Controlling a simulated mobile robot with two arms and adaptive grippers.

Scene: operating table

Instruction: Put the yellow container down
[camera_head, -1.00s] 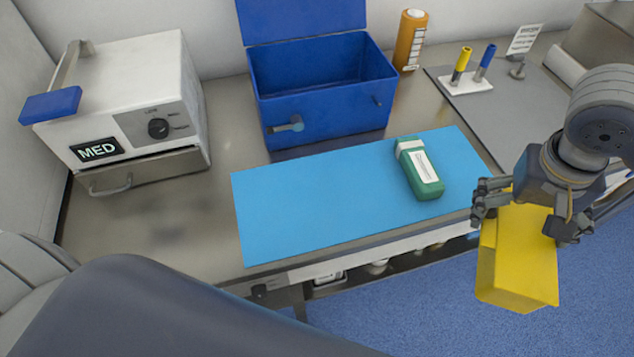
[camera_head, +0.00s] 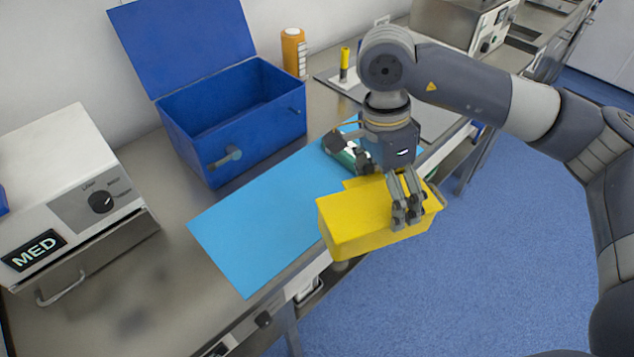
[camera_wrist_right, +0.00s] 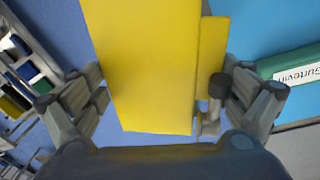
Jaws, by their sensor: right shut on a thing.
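The yellow container (camera_head: 350,225) is a box held by my right gripper (camera_head: 385,190). The gripper's fingers close on opposite sides of it. In the head view the container appears at the front edge of the table, overlapping the right part of the blue mat (camera_head: 262,222). The gap between it and the surface cannot be told. In the right wrist view the yellow container (camera_wrist_right: 150,65) fills the space between the fingers of my right gripper (camera_wrist_right: 160,100). My left gripper is not in view.
A green bottle (camera_head: 346,155) lies on the mat, partly hidden by my gripper; its label shows in the wrist view (camera_wrist_right: 296,72). An open blue box (camera_head: 240,135) stands behind the mat. An orange bottle (camera_head: 293,54) and a white MED device (camera_head: 70,185) stand nearby. The mat's left part is clear.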

